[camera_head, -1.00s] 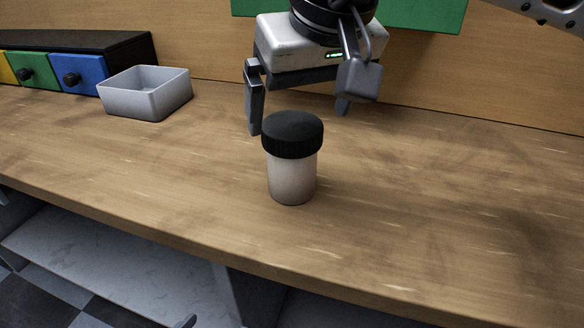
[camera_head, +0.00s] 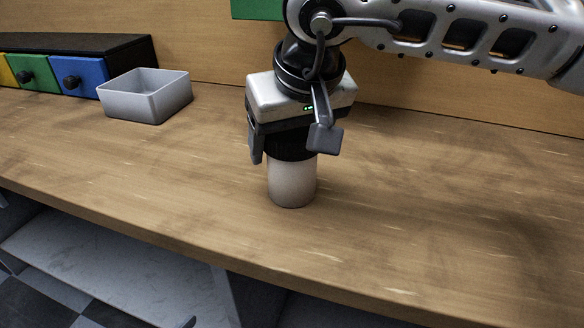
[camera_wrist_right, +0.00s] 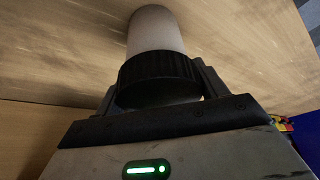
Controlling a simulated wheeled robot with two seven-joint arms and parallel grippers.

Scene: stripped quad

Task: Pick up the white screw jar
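The white screw jar (camera_head: 291,183) stands upright on the wooden worktop, with a ribbed black lid (camera_head: 290,150). My right gripper (camera_head: 290,152) is directly above it, pointing down, with its fingers on either side of the lid. The left-hand finger shows beside the lid; the other is mostly hidden behind a grey part of my wrist. In the right wrist view, the jar's pale body (camera_wrist_right: 155,30) and lid (camera_wrist_right: 158,72) lie between the two fingers (camera_wrist_right: 158,88), which look open around the lid. My left gripper is not in view.
A grey open box (camera_head: 146,96) stands at the back left, in front of a dark drawer unit with blue (camera_head: 78,75), green and yellow fronts. The worktop (camera_head: 420,210) is clear to the right of the jar. Its front edge runs below the jar.

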